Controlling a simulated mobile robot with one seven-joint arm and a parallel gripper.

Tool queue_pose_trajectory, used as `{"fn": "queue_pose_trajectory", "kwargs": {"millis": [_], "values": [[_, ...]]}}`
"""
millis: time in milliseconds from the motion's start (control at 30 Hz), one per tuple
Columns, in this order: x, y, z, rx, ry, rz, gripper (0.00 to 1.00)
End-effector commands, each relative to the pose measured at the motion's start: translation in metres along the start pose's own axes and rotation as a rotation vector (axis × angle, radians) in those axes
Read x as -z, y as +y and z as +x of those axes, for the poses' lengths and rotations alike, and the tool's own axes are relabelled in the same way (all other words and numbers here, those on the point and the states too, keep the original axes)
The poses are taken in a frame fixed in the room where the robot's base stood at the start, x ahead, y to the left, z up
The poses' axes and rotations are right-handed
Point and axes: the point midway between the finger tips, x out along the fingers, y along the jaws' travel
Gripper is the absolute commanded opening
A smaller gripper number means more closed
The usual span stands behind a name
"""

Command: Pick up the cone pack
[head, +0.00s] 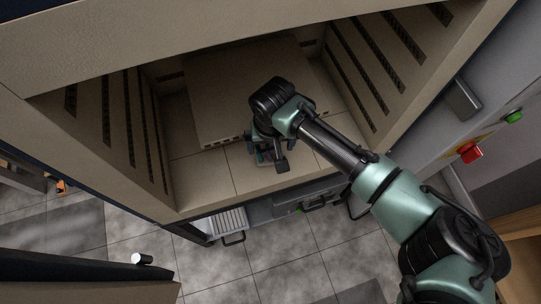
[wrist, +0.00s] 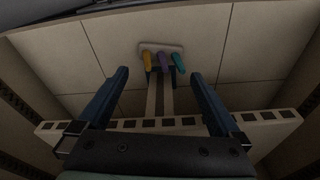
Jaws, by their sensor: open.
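The cone pack (wrist: 161,48) shows in the wrist view as a small pale base with three leaning cones, yellow, purple and teal. It sits on the tiled kiln floor, ahead of my gripper and between the lines of its two blue fingers. My gripper (wrist: 158,76) is open, with nothing between the fingers. In the head view my gripper (head: 268,158) is inside the kiln near its front edge, and my wrist hides the cone pack there.
A kiln shelf (head: 235,85) with square holes along its edge lies close by my gripper; its edge (wrist: 270,117) crosses the wrist view below the fingertips. Slotted kiln walls (head: 350,70) stand on both sides. The tiled kiln floor (head: 205,172) is bare at the front left.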

Motion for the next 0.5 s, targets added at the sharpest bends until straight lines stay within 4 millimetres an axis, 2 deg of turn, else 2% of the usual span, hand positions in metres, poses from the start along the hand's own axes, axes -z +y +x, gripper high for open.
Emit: {"fn": "queue_pose_trajectory", "kwargs": {"millis": [33,200,300,500], "values": [[-0.002,0.000,0.010,-0.001,-0.002,-0.001,1.00],[-0.002,0.000,0.035,-0.001,-0.002,0.000,1.00],[-0.002,0.000,0.042,-0.001,-0.001,-0.001,1.00],[-0.002,0.000,0.042,0.000,0.000,-0.001,1.00]]}}
